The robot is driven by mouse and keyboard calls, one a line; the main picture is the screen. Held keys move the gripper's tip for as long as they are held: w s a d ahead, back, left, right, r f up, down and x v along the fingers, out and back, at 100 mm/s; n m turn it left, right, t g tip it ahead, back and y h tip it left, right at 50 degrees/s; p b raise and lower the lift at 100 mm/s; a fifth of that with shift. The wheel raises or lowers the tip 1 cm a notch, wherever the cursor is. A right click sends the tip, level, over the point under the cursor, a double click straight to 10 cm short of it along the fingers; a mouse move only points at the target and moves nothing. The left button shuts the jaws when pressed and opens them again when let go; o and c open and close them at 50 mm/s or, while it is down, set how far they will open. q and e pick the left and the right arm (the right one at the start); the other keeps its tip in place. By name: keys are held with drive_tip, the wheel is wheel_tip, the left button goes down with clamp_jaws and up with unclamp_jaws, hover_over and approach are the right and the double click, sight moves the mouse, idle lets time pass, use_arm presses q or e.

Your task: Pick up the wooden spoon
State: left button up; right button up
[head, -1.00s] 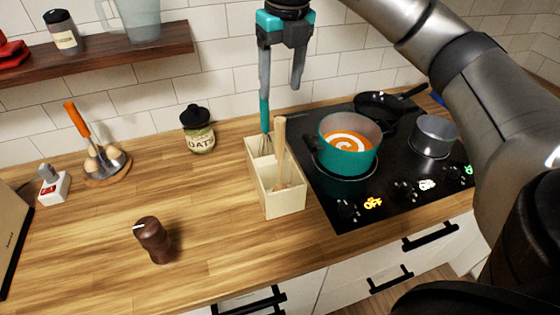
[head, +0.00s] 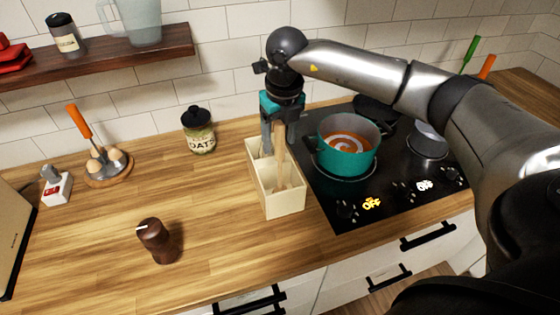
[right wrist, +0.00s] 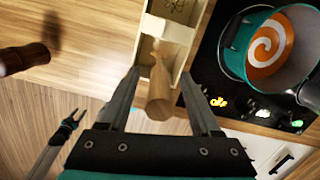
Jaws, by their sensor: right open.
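The wooden spoon (head: 279,170) stands upright in a cream divided utensil box (head: 283,208), its handle pointing up. My right gripper (head: 282,146) is open, lowered over the box with its fingers on either side of the handle. In the right wrist view the spoon's handle end (right wrist: 160,92) lies between the two open fingers (right wrist: 158,85), with gaps showing on both sides. The spoon's lower end is in the box. In the right wrist view what looks like my left gripper (right wrist: 72,120) shows small at the lower left, its opening unclear.
A teal pot (head: 347,160) of orange soup stands on the black cooktop (head: 390,190), right of the box. A dark pepper mill (head: 153,240), an oats jar (head: 198,130) and an egg holder (head: 108,178) stand to the left. The counter left of the box is mostly clear.

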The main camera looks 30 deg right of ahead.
drive_tip(key=shift+f, duration=0.35)
drive_tip(key=shift+c, duration=0.2)
clamp_jaws()
